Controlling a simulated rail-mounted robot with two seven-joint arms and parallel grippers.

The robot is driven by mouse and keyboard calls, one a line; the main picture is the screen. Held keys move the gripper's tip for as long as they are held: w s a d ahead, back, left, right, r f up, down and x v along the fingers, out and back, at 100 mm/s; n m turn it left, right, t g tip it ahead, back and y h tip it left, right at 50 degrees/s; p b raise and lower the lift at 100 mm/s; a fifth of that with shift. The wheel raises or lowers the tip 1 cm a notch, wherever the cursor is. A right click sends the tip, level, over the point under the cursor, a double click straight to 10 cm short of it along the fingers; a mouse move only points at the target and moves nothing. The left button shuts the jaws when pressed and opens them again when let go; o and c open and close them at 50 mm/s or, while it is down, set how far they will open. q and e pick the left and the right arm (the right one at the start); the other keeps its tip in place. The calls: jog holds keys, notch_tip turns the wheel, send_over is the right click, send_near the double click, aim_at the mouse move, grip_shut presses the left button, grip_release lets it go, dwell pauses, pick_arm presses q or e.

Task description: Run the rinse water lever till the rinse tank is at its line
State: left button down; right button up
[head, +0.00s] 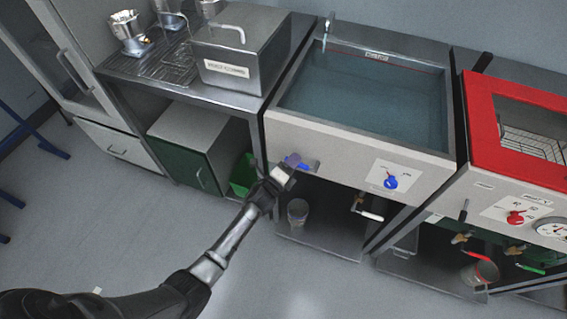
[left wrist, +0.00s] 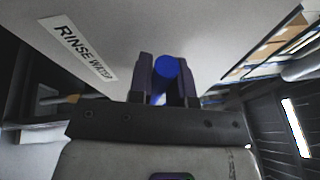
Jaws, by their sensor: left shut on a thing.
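The rinse tank (head: 290,118) is an open steel basin in the middle of the head view, with blue-grey water (head: 360,95) in it. A label with a reddish line (head: 377,57) is on its back wall, and the water surface lies close below it; the exact gap is too small to tell. The blue rinse water lever (head: 296,160) is on the front panel at left. My left gripper (head: 287,170) is shut on it. In the left wrist view, the lever's round blue end (left wrist: 167,69) sits between the two fingers, beside the RINSE WATER label (left wrist: 84,51). My right gripper is out of view.
A blue knob (head: 391,182) and a drain valve with a pale handle (head: 368,214) are right of the lever. A red-framed unit (head: 482,125) stands at right. A lidded steel box (head: 238,50) stands left of the tank. The floor in front is clear.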

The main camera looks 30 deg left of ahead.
pick_arm(q)
jog(key=shift+f+n+t+y+b, duration=0.3)
jog(key=shift+f+n+t+b, duration=0.2)
jog(key=shift+f+n+b, duration=0.5)
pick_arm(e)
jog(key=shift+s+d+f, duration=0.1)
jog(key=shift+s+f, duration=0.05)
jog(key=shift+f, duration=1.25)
pick_arm(q)
jog(key=shift+r+n, duration=0.2)
jog(key=shift+n, duration=0.1)
jog(key=c, duration=1.1)
grip_release()
jog(key=shift+o, duration=0.2)
jog(key=shift+s, duration=0.1)
jog(key=shift+s+a, duration=0.1)
jog(key=shift+s, duration=0.15)
jog(key=d+p+v, duration=0.1)
jog(key=p+v, duration=0.1)
jog(key=v, duration=1.1)
jog(key=shift+a, duration=0.5)
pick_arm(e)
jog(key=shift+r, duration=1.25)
